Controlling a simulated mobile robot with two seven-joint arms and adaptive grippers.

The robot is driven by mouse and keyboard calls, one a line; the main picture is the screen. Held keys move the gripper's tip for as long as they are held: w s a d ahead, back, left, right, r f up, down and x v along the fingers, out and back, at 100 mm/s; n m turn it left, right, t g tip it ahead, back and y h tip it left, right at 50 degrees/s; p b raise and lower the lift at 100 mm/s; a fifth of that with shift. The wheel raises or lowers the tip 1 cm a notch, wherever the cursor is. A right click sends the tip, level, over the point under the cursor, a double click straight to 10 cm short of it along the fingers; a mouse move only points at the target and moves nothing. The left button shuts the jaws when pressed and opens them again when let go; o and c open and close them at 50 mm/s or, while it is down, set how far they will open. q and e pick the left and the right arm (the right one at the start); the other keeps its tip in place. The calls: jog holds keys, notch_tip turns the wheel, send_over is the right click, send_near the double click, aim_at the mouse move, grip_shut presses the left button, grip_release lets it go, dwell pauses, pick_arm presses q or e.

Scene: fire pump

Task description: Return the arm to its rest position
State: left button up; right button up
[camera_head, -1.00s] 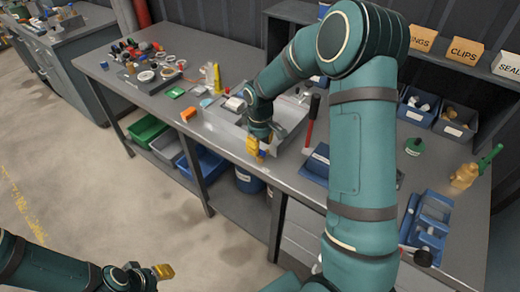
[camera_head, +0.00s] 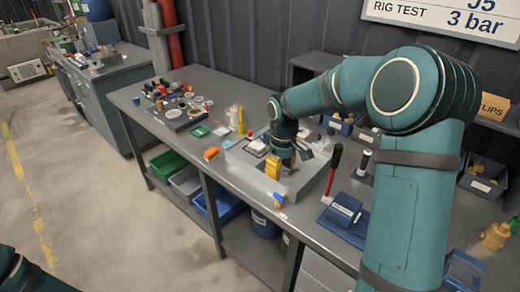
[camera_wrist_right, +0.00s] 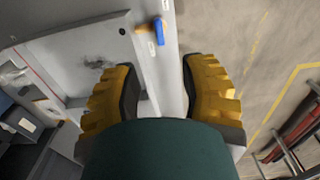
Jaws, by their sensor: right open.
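My right arm (camera_head: 415,190) reaches across the workbench from the right of the head view. Its gripper (camera_head: 274,168), with yellow finger pads, is over the grey tray (camera_head: 250,182). In the right wrist view the gripper (camera_wrist_right: 163,85) has its fingers spread, with nothing between them. A small blue piece (camera_head: 279,198) sits at the tray's front edge, apart from the gripper. The same blue piece (camera_wrist_right: 160,32) shows beyond the fingers in the wrist view. Only a bit of my left arm (camera_head: 18,275) shows at the lower left; its gripper is out of frame.
Small parts (camera_head: 180,112) crowd the bench's left. Floor (camera_head: 90,200) in front is clear.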

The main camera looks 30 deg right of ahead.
jog(key=shift+f, duration=0.1)
jog(key=s+a+f+m+y, duration=0.2)
jog(key=s+a+f+y, duration=0.15)
jog(key=a+f, duration=1.1)
jog(key=s+a+f+m+t, duration=0.1)
jog(key=s+a+f+m, duration=0.1)
jog(key=s+f, duration=0.3)
jog(key=s+a+f+m+t, duration=0.1)
jog(key=s+a+f+m, duration=0.1)
jog(key=s+a+f, duration=0.3)
jog(key=s, duration=0.2)
jog(key=shift+s+f, duration=0.15)
jog(key=shift+s, duration=0.25)
